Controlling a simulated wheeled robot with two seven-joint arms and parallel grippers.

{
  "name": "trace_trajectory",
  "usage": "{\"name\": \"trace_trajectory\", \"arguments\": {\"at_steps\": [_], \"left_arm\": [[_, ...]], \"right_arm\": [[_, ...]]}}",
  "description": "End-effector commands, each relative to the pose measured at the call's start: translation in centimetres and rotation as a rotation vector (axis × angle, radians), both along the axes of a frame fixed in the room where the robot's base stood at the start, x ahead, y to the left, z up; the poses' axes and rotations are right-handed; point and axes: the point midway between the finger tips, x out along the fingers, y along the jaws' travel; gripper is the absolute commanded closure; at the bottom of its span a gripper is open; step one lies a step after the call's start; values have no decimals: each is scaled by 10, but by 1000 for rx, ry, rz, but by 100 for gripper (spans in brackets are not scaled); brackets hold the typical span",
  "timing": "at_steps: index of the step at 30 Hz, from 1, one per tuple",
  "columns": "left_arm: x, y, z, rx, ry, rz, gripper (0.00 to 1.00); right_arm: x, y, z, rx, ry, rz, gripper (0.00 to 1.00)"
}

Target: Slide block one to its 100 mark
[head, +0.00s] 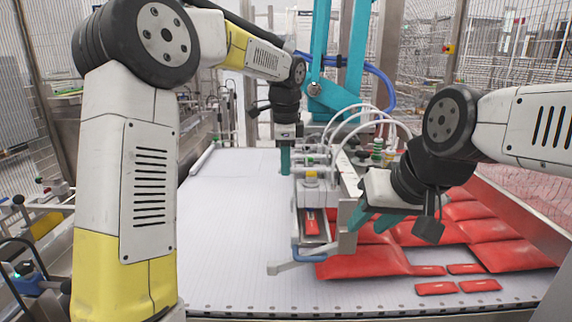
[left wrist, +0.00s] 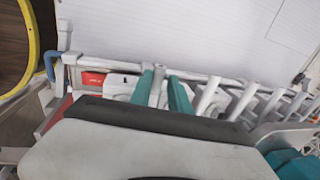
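The vacuum picker stands over the white belt, with a white rail frame (head: 347,178) and hoses on top. Its several sliding blocks are small and partly hidden; I cannot tell which is block one or read any scale mark. My left gripper (head: 285,162) points down at the far left end of the picker. In the left wrist view its teal fingers (left wrist: 164,88) are apart, with a grey post (left wrist: 157,86) between them; I cannot tell if they touch it. My right gripper (head: 373,221) is open and empty beside the picker's right side, its teal fingers apart.
Large red packs (head: 362,263) lie on the right of the belt (head: 235,235), with several small red packs (head: 436,288) in front. The belt's left side is clear.

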Motion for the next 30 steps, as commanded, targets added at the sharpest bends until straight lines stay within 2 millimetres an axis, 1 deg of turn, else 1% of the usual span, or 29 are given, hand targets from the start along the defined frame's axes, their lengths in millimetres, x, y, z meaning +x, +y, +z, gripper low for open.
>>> {"name": "trace_trajectory", "arguments": {"at_steps": [1, 2, 3, 11, 14, 17, 24, 27, 30], "left_arm": [[2, 1, 2, -2, -8, 2, 70], [2, 1, 2, -2, -8, 2, 64], [2, 0, 2, -1, -6, 2, 62], [0, 0, 1, -1, -1, 2, 62], [-1, 0, 7, -1, -1, 2, 62], [-3, 0, 20, -2, -3, 2, 62], [-11, 0, 60, -2, -4, 2, 62], [-13, 0, 71, -1, -4, 2, 62], [-14, 0, 76, -1, -3, 2, 62]], "right_arm": [[0, 0, 0, 0, 0, 0, 64], [0, 0, 0, 0, 0, 0, 64], [0, 0, 0, 0, 0, 0, 64], [0, 0, 0, 0, 0, 0, 64], [0, 0, 0, 0, 0, 0, 64], [0, 0, 0, 0, 0, 0, 64], [0, 0, 0, 0, 0, 0, 64], [0, 0, 0, 0, 0, 0, 64], [0, 0, 0, 0, 0, 0, 64]]}}
